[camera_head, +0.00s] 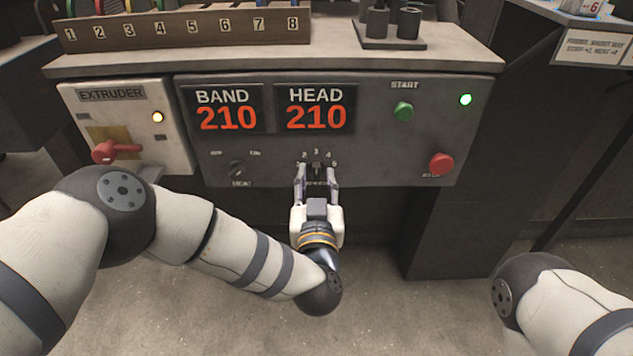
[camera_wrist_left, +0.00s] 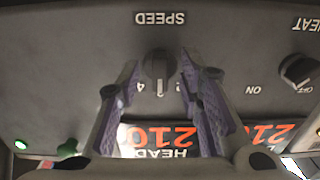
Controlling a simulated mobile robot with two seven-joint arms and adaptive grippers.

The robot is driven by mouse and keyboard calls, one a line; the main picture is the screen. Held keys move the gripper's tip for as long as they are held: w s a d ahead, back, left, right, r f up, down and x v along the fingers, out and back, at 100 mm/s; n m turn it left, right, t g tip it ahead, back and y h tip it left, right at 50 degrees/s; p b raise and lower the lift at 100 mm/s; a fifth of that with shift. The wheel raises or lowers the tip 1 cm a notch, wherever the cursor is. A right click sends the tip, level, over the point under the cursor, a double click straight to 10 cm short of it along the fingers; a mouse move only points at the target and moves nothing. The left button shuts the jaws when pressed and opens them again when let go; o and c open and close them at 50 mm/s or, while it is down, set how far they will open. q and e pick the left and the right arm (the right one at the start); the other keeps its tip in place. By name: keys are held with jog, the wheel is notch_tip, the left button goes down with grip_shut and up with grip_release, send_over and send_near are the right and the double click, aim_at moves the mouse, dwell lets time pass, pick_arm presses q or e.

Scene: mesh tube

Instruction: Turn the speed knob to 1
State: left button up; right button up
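The dark speed knob (camera_head: 317,167) is low on the grey control panel, below an arc of numbers. In the left wrist view, which is upside down, the knob (camera_wrist_left: 157,66) sits by the SPEED label, its white mark between the 4 and the 2, towards 3. My left gripper (camera_head: 317,175) reaches up to it from below. In the wrist view its two purple-padded fingers (camera_wrist_left: 159,72) stand apart, one on each side of the knob, with small gaps visible. The 1 is hard to read behind a finger. My right gripper is out of view.
The BAND display (camera_head: 226,109) and HEAD display (camera_head: 317,107) both read 210. A heat knob (camera_head: 237,169) is left of the speed knob; green (camera_head: 403,111) and red (camera_head: 441,163) buttons are right. The extruder box (camera_head: 124,125) has a red handle.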

pick_arm(q)
jog(key=shift+c, duration=0.3)
grip_shut()
jog(key=shift+n, duration=0.3)
jog(key=n+p, duration=0.1)
jog(key=n, duration=0.1)
jog(key=shift+n, duration=0.4)
jog(key=n, duration=0.4)
jog(key=shift+n, duration=0.3)
jog(key=n, duration=0.3)
jog(key=shift+n, duration=0.3)
jog(key=shift+d+n, duration=0.1)
jog(key=shift+n, duration=2.2)
